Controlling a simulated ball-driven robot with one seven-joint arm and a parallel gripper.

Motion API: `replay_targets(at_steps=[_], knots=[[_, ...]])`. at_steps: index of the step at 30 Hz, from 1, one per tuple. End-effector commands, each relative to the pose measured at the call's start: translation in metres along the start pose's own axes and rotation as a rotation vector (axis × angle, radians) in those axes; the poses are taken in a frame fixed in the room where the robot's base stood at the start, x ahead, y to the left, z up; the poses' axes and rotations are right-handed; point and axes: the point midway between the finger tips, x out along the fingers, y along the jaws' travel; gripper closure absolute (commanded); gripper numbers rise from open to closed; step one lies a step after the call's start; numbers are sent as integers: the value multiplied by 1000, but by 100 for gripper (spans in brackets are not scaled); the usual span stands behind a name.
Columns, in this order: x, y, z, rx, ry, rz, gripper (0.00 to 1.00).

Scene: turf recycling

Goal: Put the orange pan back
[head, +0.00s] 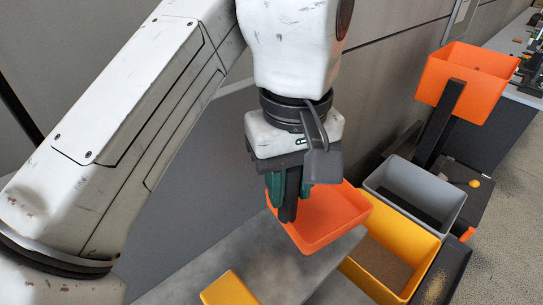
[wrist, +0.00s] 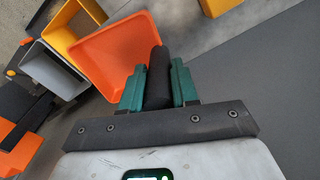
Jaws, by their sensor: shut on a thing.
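The orange pan (head: 335,215) is an open, shallow tray with a dark handle (head: 291,195). My gripper (head: 288,190) points down at the near left side of the pan, its green fingers shut on the handle. In the wrist view, the handle (wrist: 158,70) stands between the two green fingers of my gripper (wrist: 158,88), and the orange pan (wrist: 118,55) extends up and left from it. The pan is over the far right end of the grey table (head: 265,260). I cannot tell whether it touches the tabletop.
A yellow bin (head: 428,240) and a grey bin (head: 462,205) stand just right of the pan. Another orange bin (head: 465,85) is raised behind them beside a dark post (head: 440,125). A yellow object (head: 228,290) lies on the table's near part. A grey wall (head: 375,85) runs behind.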

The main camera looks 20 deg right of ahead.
Motion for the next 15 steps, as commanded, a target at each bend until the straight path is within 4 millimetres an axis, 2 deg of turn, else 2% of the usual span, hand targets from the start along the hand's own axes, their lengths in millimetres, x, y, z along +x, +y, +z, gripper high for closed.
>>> replay_targets(at_steps=[9,15], knots=[[0,0,1,1,1,0,100],[11,0,1,2,0,2,100]])
